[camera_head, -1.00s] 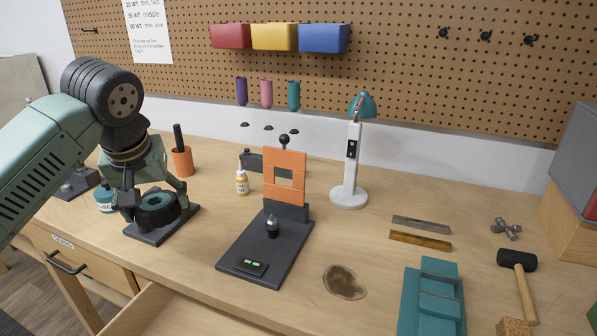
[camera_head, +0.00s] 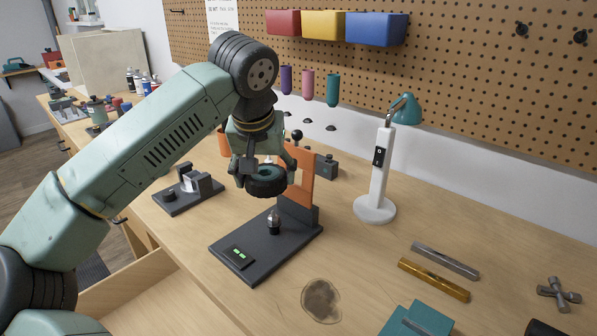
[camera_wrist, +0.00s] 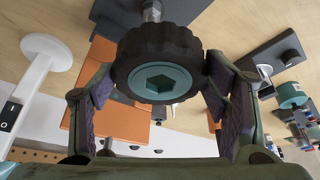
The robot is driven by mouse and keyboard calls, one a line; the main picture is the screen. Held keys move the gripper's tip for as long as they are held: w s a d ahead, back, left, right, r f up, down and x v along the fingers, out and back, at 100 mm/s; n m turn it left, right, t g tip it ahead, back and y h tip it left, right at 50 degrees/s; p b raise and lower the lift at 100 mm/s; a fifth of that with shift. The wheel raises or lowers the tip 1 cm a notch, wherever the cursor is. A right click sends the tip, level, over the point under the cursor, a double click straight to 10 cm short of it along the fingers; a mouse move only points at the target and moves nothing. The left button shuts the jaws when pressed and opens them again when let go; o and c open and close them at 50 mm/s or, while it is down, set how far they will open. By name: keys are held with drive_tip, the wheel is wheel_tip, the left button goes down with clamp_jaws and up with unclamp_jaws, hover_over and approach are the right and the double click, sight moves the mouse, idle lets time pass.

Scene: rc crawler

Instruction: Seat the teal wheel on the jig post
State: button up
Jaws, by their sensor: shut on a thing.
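The teal wheel is a knobby black tyre (camera_head: 266,189) with a teal hub, which faces me in the wrist view (camera_wrist: 160,83). My gripper (camera_head: 265,172) is shut on the wheel, one finger on each side of the tyre. The jig is a dark base plate (camera_head: 228,264) with an orange upright panel (camera_head: 302,180). Its jig post (camera_head: 274,224) stands on the plate with a metal tip. The wheel hangs above the post, apart from it. In the wrist view the post (camera_wrist: 152,11) shows past the tyre's upper edge, not centred in the hub.
A dark stand (camera_head: 186,193) with a grey block is left of the jig. A white lamp (camera_head: 375,207) stands to the right. Grey and brass bars (camera_head: 434,279) lie farther right. An open drawer (camera_head: 150,300) is at the front.

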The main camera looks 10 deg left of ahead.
sight(273, 215)
drive_tip(key=shift+w+d, duration=0.1)
drive_tip(key=shift+d, duration=0.5)
drive_tip(key=shift+a, duration=0.1)
drive_tip(key=shift+s+f+b, duration=0.2)
drive_tip(key=shift+f+b, duration=2.1)
drive_tip(key=shift+f, duration=0.65)
drive_tip(key=shift+f+b, duration=1.8)
drive_tip(key=shift+f, duration=0.4)
drive_tip(key=o, duration=1.2)
